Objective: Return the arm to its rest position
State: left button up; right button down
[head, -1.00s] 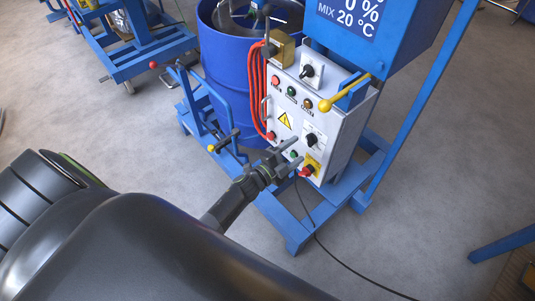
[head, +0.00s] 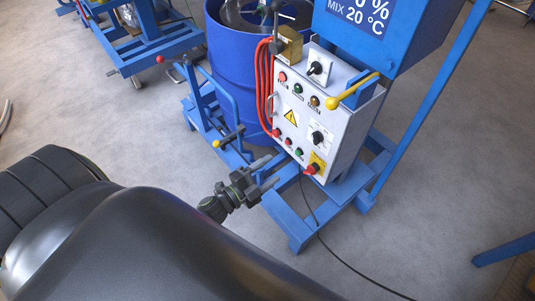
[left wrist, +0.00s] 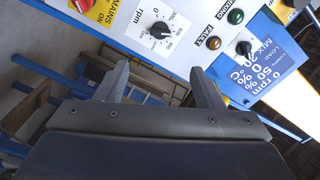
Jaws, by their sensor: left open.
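My left gripper (head: 267,173) is open and empty in the head view, in front of and to the lower left of the control panel (head: 340,118). Its two fingers also show apart in the left wrist view (left wrist: 162,85), with nothing between them. The fingertips are clear of the panel in the head view. The white panel carries a red and yellow mains switch (head: 312,168), several buttons and black knobs. In the left wrist view the rpm knob (left wrist: 160,30) is above the fingers. My right gripper is not in view.
The panel is on the blue mixer frame (head: 300,235), with a blue drum (head: 238,70) behind it. A black cable (head: 340,260) runs along the floor. Grey floor (head: 420,200) is open at the right.

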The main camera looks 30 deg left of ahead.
pick_arm(q)
jog(key=s+a+f+n+g+y, duration=0.3)
jog(key=s+a+f+n, duration=0.15)
jog(key=f, duration=0.65)
jog(key=s+a+f+n+g+y, duration=0.35)
jog(key=s+f+n, duration=0.2)
jog(key=f, duration=0.45)
jog(key=s+f+n+g, duration=0.3)
jog(key=s+f, duration=0.4)
jog(key=s, duration=0.6)
jog(key=s+f+n+g, duration=0.4)
jog(key=s+f+g, duration=0.2)
jog(key=s, duration=0.6)
jog(key=shift+s+d+f+y, duration=0.35)
jog(key=shift+s+d, duration=0.05)
jog(key=shift+w, duration=0.1)
